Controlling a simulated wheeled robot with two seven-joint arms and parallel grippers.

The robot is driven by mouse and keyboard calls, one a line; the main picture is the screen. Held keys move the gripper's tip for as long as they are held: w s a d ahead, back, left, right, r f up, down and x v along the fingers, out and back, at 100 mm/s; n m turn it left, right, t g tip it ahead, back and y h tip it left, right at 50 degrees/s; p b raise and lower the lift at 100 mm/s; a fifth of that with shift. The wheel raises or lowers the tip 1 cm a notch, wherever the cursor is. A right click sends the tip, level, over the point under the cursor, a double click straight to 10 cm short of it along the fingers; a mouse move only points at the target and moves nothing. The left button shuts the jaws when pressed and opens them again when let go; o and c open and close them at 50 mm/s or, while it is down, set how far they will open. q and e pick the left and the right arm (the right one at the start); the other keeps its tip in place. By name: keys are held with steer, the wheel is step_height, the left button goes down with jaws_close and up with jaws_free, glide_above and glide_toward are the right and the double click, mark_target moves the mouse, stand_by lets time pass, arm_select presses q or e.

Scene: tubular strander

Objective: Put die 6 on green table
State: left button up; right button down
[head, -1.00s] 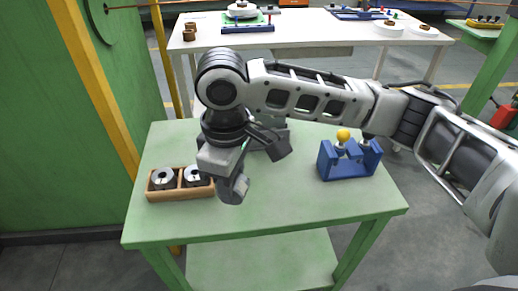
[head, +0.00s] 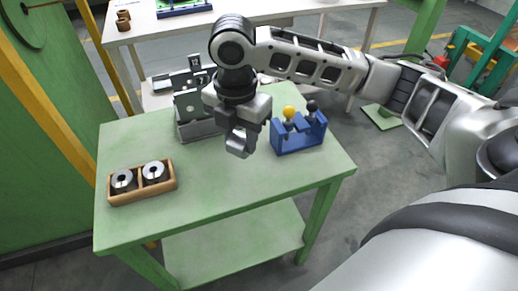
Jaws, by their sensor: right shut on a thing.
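My right gripper (head: 241,143) is above the green table (head: 222,190), pointing down, between the wooden tray and the blue fixture. A wooden tray (head: 142,197) at the table's left holds two grey round dies with dark centres, a left one (head: 123,181) and a right one (head: 154,172). I can read no number on them, so I cannot tell which is die 6. My left gripper is not in view.
A grey metal holder (head: 190,108) with numbered plates stands at the table's back, partly behind my gripper. A blue fixture (head: 298,138) with a yellow knob (head: 289,112) stands at the right. The table's front middle is clear. A white table (head: 285,10) is behind.

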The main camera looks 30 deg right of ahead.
steer(key=d+f, duration=0.4)
steer(key=shift+w+d+f, duration=0.3)
steer(key=f, duration=0.1)
steer(key=d+f, duration=0.1)
steer(key=f, duration=0.2)
steer(key=shift+d+f, duration=0.1)
steer(key=shift+d, duration=0.2)
steer(key=shift+f, duration=0.35)
steer(key=c, duration=0.9)
jaws_free()
steer(key=shift+f, duration=0.2)
steer(key=shift+r, duration=0.15)
step_height(320, 180, up, 12)
steer(key=shift+r, duration=0.1)
